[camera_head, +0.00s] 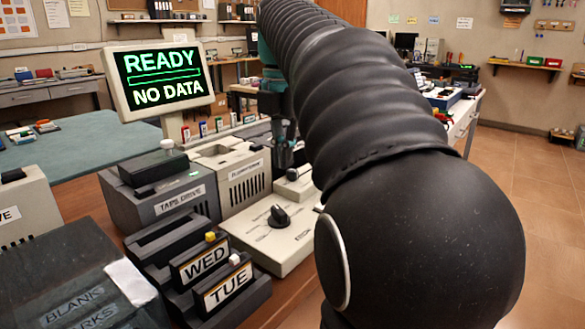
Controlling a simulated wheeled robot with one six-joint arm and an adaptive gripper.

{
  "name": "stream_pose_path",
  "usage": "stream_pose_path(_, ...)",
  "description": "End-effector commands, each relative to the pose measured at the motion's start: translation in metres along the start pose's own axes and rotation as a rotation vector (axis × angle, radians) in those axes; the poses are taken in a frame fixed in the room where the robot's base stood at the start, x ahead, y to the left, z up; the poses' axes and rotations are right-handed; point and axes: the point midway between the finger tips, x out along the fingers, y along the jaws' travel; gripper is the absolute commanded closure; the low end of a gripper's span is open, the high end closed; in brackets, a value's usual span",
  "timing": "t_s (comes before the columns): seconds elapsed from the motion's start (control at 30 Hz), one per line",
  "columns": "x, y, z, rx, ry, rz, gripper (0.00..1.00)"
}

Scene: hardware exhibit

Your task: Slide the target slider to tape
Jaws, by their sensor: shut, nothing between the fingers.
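A beige control box (255,240) with a black knob (279,216) on its top stands on the wooden desk. Small lettering around the knob is too small to read. A smaller beige unit (294,186) sits behind it, partly covered by my arm. I cannot clearly make out the target slider or its tape mark. A grey unit labelled TAPE DRIVE (180,199) stands to the left. My gripper (286,160) is dark, points down and is shut and empty. It appears above or just behind the smaller beige unit; whether it touches anything is unclear.
A beige floppy unit (236,172) stands beside the gripper. A monitor (160,78) reads READY, NO DATA. A black rack holds WED (203,262) and TUE (228,285) cartridges. My arm covers the right side of the desk.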

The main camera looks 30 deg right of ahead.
Motion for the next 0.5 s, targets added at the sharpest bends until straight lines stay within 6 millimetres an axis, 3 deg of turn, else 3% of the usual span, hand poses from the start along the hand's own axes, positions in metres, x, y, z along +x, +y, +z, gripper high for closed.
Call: stream_pose_path(0.5,0.0050,-0.0001,-0.0001,0.000,0.001,-0.001,1.00)
